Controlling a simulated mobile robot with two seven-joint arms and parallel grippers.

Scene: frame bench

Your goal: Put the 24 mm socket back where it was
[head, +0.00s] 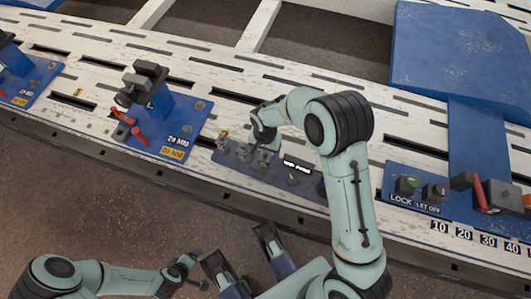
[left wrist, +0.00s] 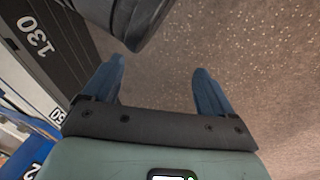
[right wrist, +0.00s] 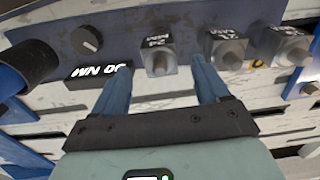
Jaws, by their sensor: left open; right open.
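My right gripper (head: 262,140) is over the dark socket panel (head: 232,165), seen from above in the head view. In the right wrist view its two blue fingers (right wrist: 160,85) are apart, with nothing gripped. The 24 mm place (right wrist: 158,60), a grey block with a round stub, shows just beyond and between the fingertips, under an upside-down 24 MM label. I cannot tell whether the stub is the socket or a bare holder. My left gripper (head: 194,270) is open and empty in front of the bench, also in the left wrist view (left wrist: 160,85).
Two similar grey blocks (right wrist: 228,52) (right wrist: 290,48) stand beside the 24 mm place. A blue station labelled 24 MM, 20 NM (head: 160,128) stands left. A lock panel (head: 415,192) is right.

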